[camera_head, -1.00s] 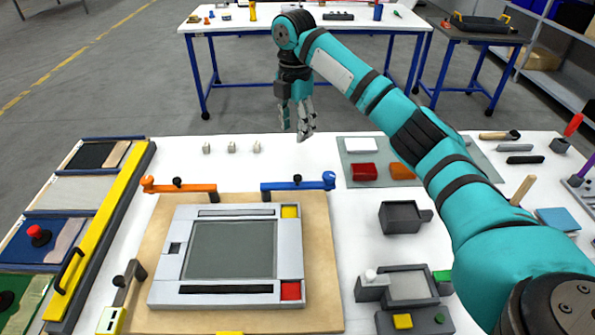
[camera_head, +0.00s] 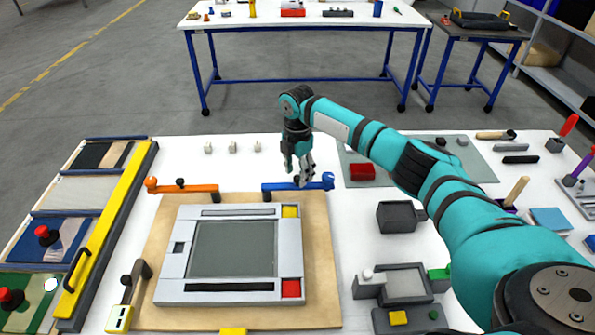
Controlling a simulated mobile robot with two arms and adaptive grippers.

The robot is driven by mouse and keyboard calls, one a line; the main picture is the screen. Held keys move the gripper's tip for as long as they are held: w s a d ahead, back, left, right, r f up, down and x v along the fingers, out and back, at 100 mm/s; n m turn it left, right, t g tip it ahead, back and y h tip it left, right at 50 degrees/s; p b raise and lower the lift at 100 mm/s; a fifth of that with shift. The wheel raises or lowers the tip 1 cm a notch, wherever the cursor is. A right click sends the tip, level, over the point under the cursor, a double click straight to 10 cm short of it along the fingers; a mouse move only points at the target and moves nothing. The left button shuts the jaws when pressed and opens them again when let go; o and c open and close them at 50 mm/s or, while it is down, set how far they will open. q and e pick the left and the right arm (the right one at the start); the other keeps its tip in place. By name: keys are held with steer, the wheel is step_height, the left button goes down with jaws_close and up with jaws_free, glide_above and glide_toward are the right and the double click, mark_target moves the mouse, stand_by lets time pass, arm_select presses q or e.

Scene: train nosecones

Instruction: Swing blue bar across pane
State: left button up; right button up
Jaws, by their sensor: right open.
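The blue bar (camera_head: 283,187) lies along the back edge of the tan board (camera_head: 322,250), its thicker end (camera_head: 328,181) at the right. The pane (camera_head: 234,248) is a dark grey-green rectangle in a light grey frame (camera_head: 185,225), in front of the bar. My right gripper (camera_head: 299,178) points down, open, with its fingertips at the bar's right half. I cannot tell whether the fingers touch the bar or hover just above it. They hide the bar's dark knob. My left gripper is not in view.
An orange bar (camera_head: 183,188) lies left of the blue one along the same edge. Yellow (camera_head: 290,211) and red (camera_head: 290,288) squares sit at the frame's right corners. A red block (camera_head: 361,171) on a grey mat and a dark box (camera_head: 397,217) stand to the right.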

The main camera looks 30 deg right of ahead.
steer(key=shift+f, duration=0.75)
jaws_close()
